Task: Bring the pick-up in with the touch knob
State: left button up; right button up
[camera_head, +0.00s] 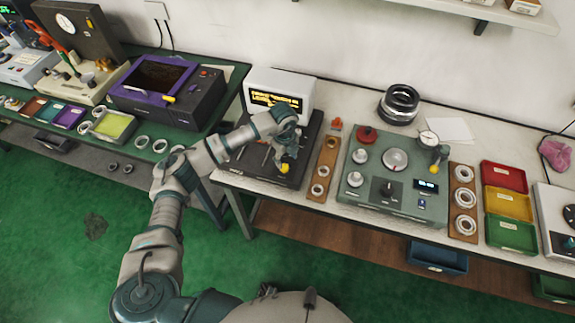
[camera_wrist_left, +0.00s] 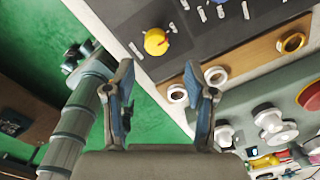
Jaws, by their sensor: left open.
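A yellow knob (camera_head: 284,168) stands on the dark panel of the unit (camera_head: 255,166) with a white-cased display (camera_head: 279,98) behind it. In the left wrist view the yellow knob (camera_wrist_left: 155,42) has a pale pointer line, and white switch levers sit right of it. My left gripper (camera_head: 286,152) is above the panel by the knob. In the wrist view its two fingers (camera_wrist_left: 157,88) are wide apart and empty, with the knob beyond their tips, not between them. The pick-up cannot be made out; my arm covers part of the unit. My right gripper is not in view.
Red, yellow and green trays (camera_head: 503,178) stand further right. A purple-framed device (camera_head: 118,92) stands on the left bench.

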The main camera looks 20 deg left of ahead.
aim_at(284, 166)
pick_arm(q)
jog(key=f, duration=0.1)
jog(key=a+f, duration=0.1)
jog(key=f, duration=0.2)
jog(key=shift+w+a+f, duration=0.1)
jog(key=shift+a+f, duration=0.2)
jog(key=shift+f, duration=0.4)
jog(key=shift+d, duration=0.7)
jog(key=shift+d+r, duration=0.1)
jog(key=c, duration=0.8)
jog(key=shift+a, duration=0.2)
grip_shut()
jog(key=shift+a, duration=0.35)
jog(key=shift+d, duration=0.15)
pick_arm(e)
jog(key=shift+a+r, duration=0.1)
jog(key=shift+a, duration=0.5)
